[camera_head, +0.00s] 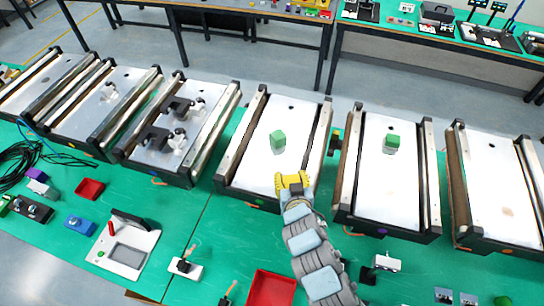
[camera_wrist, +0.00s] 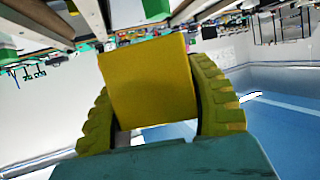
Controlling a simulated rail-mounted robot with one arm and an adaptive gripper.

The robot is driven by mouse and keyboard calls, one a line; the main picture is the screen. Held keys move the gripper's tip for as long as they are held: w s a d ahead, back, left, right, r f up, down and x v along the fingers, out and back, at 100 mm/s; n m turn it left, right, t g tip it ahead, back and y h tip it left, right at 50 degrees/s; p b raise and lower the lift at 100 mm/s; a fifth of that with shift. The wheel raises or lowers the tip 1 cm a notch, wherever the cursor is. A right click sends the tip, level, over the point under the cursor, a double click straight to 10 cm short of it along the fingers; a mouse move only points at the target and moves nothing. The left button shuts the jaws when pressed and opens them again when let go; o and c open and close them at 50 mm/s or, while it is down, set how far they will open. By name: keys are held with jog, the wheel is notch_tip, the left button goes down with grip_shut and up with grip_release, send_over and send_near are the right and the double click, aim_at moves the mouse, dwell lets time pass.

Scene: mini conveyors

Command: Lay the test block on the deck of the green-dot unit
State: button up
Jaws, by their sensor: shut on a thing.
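My gripper (camera_head: 292,181) is over the near part of a white-decked mini conveyor (camera_head: 262,118) in the middle of the head view. This unit has a small dot on its front edge (camera_head: 258,205) that looks green. In the wrist view my gripper (camera_wrist: 160,100) is shut on a yellow block (camera_wrist: 148,82), which sits between the two ridged yellow fingers. The head view does not clearly separate this block from the fingers. I cannot tell its height above the deck. A green cube (camera_head: 278,141) stands on the same deck, beyond my gripper.
The conveyor to the right (camera_head: 375,190) has a purple dot and carries another green cube (camera_head: 393,141). A further unit (camera_head: 500,180) stands at far right. The unit to the left (camera_head: 205,125) carries dark fixtures. A red tray (camera_head: 270,288) lies on the green table in front.

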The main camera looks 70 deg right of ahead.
jog(key=w+d+f+b, duration=0.2)
jog(key=w+b, duration=0.2)
jog(key=b, duration=0.3)
send_over(264, 175)
jog(key=f, duration=0.4)
jog(key=f+b, duration=0.1)
jog(key=f, duration=0.1)
jog(key=shift+s+a+f, duration=0.3)
jog(key=shift+f, duration=0.05)
jog(key=shift+w+d+f, duration=0.25)
jog(key=shift+w+f, duration=0.1)
jog(key=shift+f, duration=1.75)
jog(key=shift+f, duration=0.15)
jog(key=o, duration=1.2)
jog(key=shift+o, duration=0.2)
